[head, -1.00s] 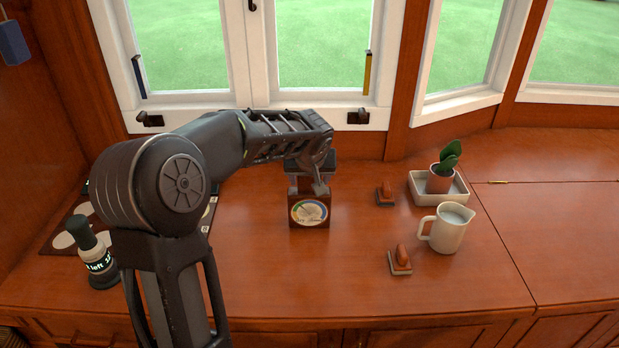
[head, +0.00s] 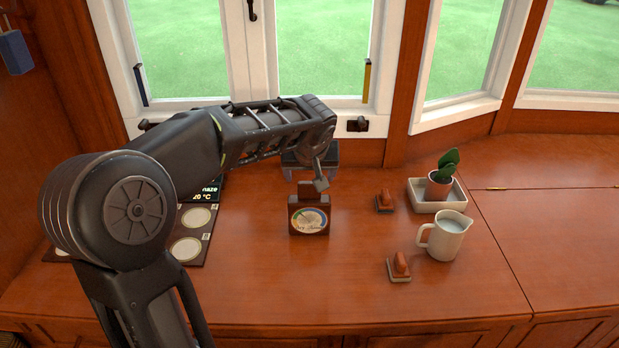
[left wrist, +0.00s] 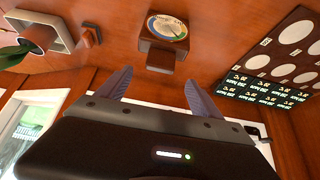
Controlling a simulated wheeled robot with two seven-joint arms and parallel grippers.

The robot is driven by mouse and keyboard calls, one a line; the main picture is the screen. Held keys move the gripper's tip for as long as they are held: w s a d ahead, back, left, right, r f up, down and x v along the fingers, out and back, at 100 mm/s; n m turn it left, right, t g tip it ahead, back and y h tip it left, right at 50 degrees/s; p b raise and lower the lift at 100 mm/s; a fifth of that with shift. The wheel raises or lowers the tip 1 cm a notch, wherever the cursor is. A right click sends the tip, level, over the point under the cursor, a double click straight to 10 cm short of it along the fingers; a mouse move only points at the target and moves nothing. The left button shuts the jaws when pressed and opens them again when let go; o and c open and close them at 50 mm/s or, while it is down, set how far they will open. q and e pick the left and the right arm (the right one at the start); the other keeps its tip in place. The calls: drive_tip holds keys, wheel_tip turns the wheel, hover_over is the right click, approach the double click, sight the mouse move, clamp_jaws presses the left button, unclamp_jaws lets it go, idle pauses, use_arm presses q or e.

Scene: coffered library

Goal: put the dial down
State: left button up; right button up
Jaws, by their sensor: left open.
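The dial (head: 309,219) is a small dark wooden block with a round, coloured gauge face and a knob on top. It stands upright on the wooden counter in the head view. It also shows in the left wrist view (left wrist: 167,29), beyond the fingertips. My left gripper (head: 312,180) is above and behind the dial, open and empty. In the left wrist view its two fingers (left wrist: 158,82) are spread, with a gap between them and the dial's knob. My right gripper is not in view.
Two small wooden-handled stamps (head: 385,202) (head: 400,267) stand right of the dial. A milk jug (head: 444,238) and a potted plant in a white tray (head: 437,208) are further right. A dark board with pale discs (head: 193,246) lies left, partly behind my arm. Counter in front of the dial is clear.

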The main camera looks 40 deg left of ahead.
use_arm(q)
drive_tip(key=shift+v, duration=1.9)
